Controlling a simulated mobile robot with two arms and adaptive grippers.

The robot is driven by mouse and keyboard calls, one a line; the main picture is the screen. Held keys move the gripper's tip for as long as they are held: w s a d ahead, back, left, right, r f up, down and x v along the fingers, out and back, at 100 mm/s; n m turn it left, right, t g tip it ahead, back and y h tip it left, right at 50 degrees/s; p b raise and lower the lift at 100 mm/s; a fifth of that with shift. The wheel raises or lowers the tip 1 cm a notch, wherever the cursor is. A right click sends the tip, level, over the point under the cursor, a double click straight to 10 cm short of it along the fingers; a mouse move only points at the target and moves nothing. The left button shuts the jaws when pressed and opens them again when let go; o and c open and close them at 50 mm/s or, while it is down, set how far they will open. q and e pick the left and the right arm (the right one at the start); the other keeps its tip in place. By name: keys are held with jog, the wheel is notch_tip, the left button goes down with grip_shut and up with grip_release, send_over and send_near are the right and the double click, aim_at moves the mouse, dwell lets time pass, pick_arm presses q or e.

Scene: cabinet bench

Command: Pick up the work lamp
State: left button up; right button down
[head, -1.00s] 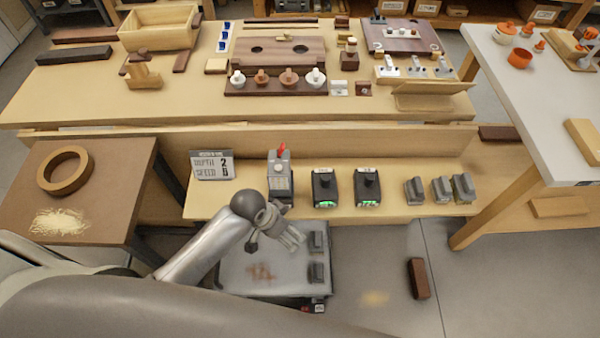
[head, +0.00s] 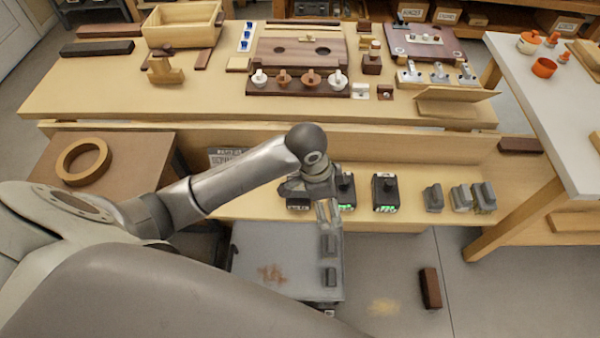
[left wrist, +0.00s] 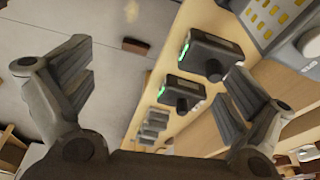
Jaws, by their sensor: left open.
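The work lamp shows in the left wrist view as a grey panel with yellow squares (left wrist: 268,18) at the upper right, cut by the frame edge. In the head view my left arm hides it on the low shelf. My left gripper (head: 328,212) is open above the shelf's front edge, near the black chargers. In the left wrist view its open fingers (left wrist: 160,88) are wide apart with nothing between them held. The lamp lies outside the fingers, beyond the right-hand one. My right gripper is not in view.
Black chargers with green displays (head: 385,193) stand on the shelf, with grey battery packs (head: 433,198) to their right. A brown block (head: 430,288) lies on the floor. The workbench (head: 200,95) rises behind.

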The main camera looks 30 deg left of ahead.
aim_at(299, 174)
pick_arm(q)
jog(key=w+a+r, duration=0.2)
jog(key=a, duration=0.1)
jog(key=w+a+r+m+g+y, duration=0.1)
jog(key=w+a+r, duration=0.2)
jog(key=a, duration=0.1)
jog(key=w+a+r+y, duration=0.1)
jog(key=w+a+r, duration=0.2)
jog(key=a, duration=0.1)
jog(key=shift+r+m+g, duration=0.2)
jog(key=shift+m+g, duration=0.1)
notch_tip(299, 174, down, 5)
jog(key=shift+a+f, duration=0.1)
jog(key=shift+s+a+f+p, duration=0.1)
jog(key=shift+s+f+p, duration=0.1)
jog(key=shift+f, duration=1.15)
jog(key=shift+s+a+f+p, duration=0.1)
jog(key=shift+f+p, duration=0.05)
jog(key=shift+f, duration=1.2)
jog(key=c, duration=1.3)
